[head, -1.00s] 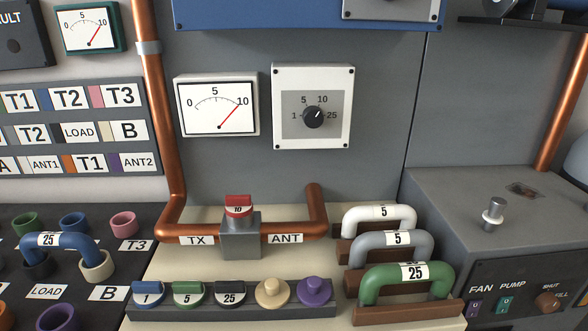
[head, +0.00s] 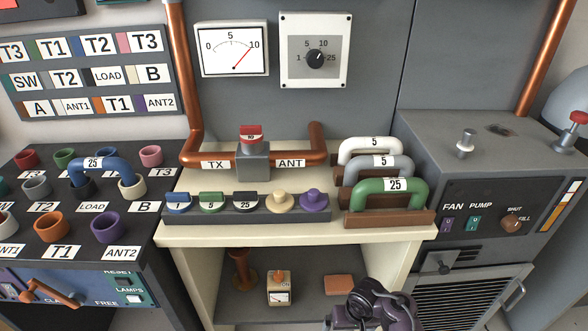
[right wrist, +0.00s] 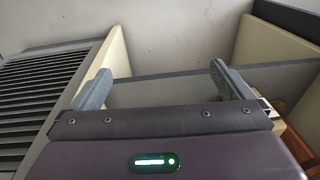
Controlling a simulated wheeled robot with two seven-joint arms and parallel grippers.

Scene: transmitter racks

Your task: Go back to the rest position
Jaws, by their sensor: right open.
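My right gripper shows in the right wrist view (right wrist: 162,80). Its two grey fingers stand apart with nothing between them, in front of a grey shelf and pale panels. A dark purple part of my right arm shows at the bottom of the head view, in front of the open shelf under the bench. My left gripper is not in view.
The cream bench (head: 290,236) holds several coloured plugs and a rack of U-links, the green link (head: 395,186) foremost. A black patch panel (head: 70,222) stands left, a grey cabinet (head: 470,160) right. The lower shelf holds a small meter box (head: 279,288).

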